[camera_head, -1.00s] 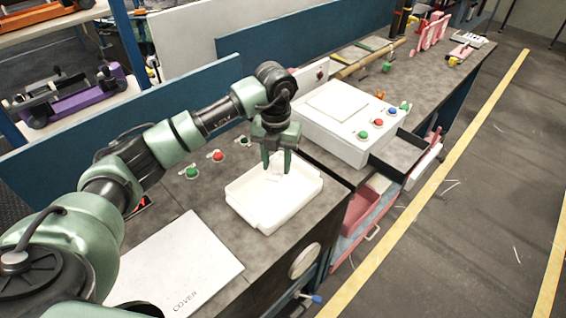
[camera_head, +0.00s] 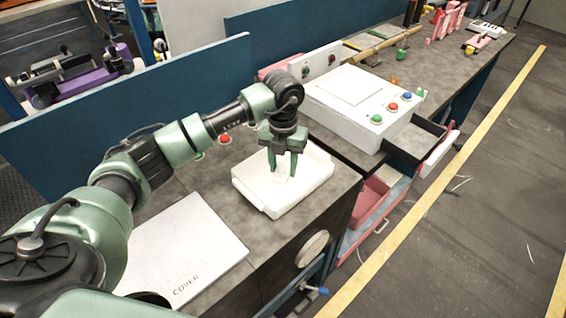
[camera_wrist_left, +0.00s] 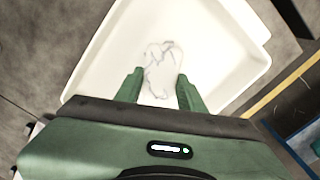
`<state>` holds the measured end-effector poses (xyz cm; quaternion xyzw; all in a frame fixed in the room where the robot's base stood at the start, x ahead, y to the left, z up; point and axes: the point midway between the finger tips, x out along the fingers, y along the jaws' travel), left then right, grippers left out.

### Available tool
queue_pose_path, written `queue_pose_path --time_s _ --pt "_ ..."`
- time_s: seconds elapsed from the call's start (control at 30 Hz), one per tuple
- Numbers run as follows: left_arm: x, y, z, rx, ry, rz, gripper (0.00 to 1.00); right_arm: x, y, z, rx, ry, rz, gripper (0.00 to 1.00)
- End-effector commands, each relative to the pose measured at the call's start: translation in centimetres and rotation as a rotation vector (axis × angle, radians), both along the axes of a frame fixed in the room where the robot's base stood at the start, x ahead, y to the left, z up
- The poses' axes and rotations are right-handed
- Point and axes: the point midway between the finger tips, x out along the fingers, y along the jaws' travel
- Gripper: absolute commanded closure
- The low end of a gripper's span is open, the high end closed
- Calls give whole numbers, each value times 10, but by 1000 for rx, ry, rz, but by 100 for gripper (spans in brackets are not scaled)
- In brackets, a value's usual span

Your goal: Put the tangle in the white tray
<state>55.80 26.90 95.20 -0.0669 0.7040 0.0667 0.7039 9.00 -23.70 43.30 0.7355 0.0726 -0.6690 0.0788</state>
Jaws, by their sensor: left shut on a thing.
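The white tray (camera_head: 262,201) stands on the grey worktop near its right edge. In the left wrist view the tray (camera_wrist_left: 225,50) fills most of the picture. The tangle (camera_wrist_left: 160,62) is a small, pale clump of thread with thin grey lines, lying over the tray floor between my fingers. My left gripper (camera_head: 284,172) points down over the tray, and its green fingers also show in the left wrist view (camera_wrist_left: 160,88). It is shut on the tangle. In the head view the tangle is hard to make out against the white tray. My right gripper is not in view.
A white plate marked COVER (camera_head: 182,250) lies left of the tray. A white box with coloured buttons (camera_head: 362,105) stands behind it, beside an open drawer (camera_head: 415,140). A blue panel (camera_head: 120,115) runs along the back.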

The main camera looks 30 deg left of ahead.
Motion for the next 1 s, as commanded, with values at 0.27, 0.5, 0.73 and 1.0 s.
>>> queue_pose_path --time_s 0.27,0.5,0.73,1.0 --pt "0 0 -6 0 0 1 100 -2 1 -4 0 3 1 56" --pt "0 0 -6 0 0 1 100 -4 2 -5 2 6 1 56" --pt "0 0 -12 1 0 1 100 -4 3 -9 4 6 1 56" --pt "0 0 -14 0 0 1 36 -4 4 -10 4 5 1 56"
